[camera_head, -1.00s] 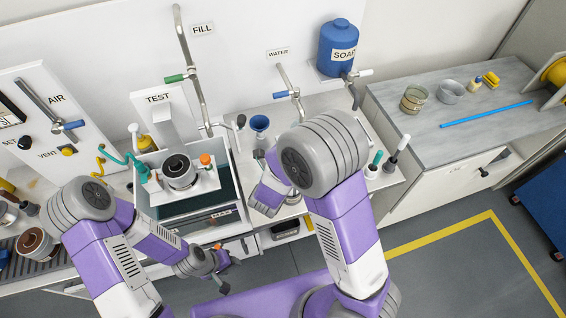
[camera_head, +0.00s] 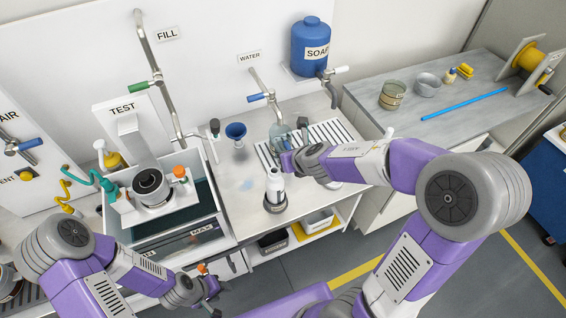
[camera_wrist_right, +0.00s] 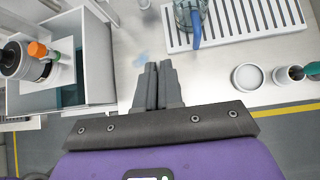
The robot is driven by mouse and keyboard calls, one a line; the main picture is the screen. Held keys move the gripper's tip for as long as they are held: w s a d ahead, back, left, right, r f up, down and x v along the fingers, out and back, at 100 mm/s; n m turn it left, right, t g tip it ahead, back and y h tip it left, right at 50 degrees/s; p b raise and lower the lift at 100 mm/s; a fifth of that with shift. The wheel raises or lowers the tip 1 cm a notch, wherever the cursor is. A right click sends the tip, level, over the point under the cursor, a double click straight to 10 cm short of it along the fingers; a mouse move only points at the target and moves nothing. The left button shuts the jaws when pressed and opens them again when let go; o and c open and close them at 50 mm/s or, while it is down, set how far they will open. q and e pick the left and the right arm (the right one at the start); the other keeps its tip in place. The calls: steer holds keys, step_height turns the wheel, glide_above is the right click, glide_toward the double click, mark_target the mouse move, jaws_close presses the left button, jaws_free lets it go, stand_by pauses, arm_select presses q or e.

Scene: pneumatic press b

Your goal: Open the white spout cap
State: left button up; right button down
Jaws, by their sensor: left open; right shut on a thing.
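A white bottle-like thing (camera_head: 274,190) with a grey foot stands upright on the counter in the head view. I cannot make out a separate spout cap on it. My right gripper (camera_head: 275,171) is at its top, with the arm coming in from the right. In the right wrist view this gripper (camera_wrist_right: 157,68) has its grey fingers close together; they hide what is between and behind them. My left gripper (camera_head: 212,296) is open and empty, low in front of the counter, apart from the bottle.
A blue funnel-like cup (camera_head: 236,132) is behind left. The sink box (camera_head: 225,215) with the TEST unit is left. A white dish (camera_wrist_right: 247,77) is right in the wrist view.

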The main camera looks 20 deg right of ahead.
steer(key=shift+d+f+y+b, duration=0.2)
steer(key=shift+d+y+b, duration=0.1)
steer(key=shift+y+b, duration=0.2)
steer(key=c, duration=1.3)
jaws_free()
steer(key=shift+o, duration=0.2)
steer(key=shift+r, duration=0.1)
steer(key=p+v, duration=0.5)
steer(key=v, duration=0.2)
steer(key=shift+s+r, duration=0.15)
steer(key=shift+s, duration=0.1)
steer(key=shift+d, duration=0.1)
